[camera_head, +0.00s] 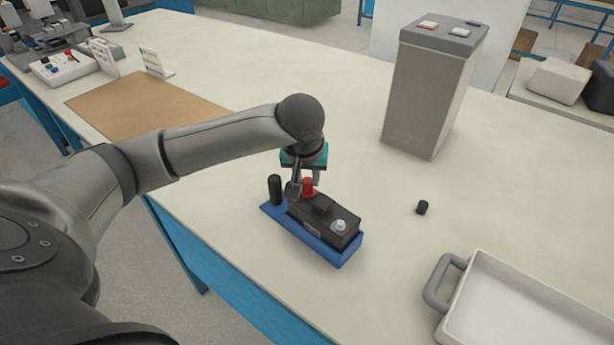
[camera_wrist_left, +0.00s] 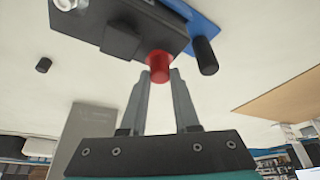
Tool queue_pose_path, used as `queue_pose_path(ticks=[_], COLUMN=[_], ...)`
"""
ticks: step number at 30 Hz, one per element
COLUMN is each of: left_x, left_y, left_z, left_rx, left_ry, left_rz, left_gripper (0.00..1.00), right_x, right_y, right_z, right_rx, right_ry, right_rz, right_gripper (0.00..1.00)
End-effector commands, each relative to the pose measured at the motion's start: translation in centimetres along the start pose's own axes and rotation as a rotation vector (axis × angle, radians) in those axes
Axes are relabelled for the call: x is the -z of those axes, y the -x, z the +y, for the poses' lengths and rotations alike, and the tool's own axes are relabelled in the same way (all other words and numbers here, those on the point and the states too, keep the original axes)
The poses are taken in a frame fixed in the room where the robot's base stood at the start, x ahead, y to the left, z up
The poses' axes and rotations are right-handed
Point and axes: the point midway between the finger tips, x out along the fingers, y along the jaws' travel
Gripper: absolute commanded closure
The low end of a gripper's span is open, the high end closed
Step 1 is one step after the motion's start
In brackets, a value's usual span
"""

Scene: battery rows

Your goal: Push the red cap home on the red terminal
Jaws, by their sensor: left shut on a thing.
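The red cap (camera_head: 308,185) is at the far end of the black battery (camera_head: 322,217), which sits in a blue holder (camera_head: 318,249). It also shows in the wrist view (camera_wrist_left: 158,64), between the fingertips. My left gripper (camera_head: 304,186) comes down from above and is shut on the red cap. The cap hides the red terminal, so I cannot tell how far down it sits. A bare silver terminal (camera_head: 340,225) shows at the battery's near end. My right gripper is not in view.
A black post (camera_head: 275,189) stands at the holder's far end, close to my gripper. A small black cap (camera_head: 422,208) is on the table to the right.

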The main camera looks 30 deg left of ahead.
Motion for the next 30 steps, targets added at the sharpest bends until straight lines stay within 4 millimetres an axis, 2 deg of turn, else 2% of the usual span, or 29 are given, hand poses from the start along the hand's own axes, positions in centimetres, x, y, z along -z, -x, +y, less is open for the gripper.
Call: queue_pose_path(ticks=[7, 8, 9, 17, 22, 30], left_x=[-0.14, -0.15, -0.15, -0.12, -0.08, -0.06], left_y=[-0.1, -0.11, -0.11, -0.08, -0.05, -0.03], left_z=[-0.04, -0.04, -0.04, -0.02, 0.0, 0.0], left_rx=[0.002, 0.002, 0.002, 0.001, 0.001, 0.0], left_ry=[-0.001, -0.001, -0.001, -0.001, -0.001, -0.001], left_rz=[-0.004, -0.004, -0.004, -0.003, -0.002, -0.002], left_gripper=[1.0, 0.68, 0.64, 0.35, 0.35, 0.06], right_x=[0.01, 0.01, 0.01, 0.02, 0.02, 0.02], right_y=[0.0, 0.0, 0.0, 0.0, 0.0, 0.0], right_z=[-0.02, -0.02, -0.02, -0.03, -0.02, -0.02], right_rx=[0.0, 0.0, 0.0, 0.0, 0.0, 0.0], right_ry=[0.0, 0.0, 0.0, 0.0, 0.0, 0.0], right_rz=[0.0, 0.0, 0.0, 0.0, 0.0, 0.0], right_gripper=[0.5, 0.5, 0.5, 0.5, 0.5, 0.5])
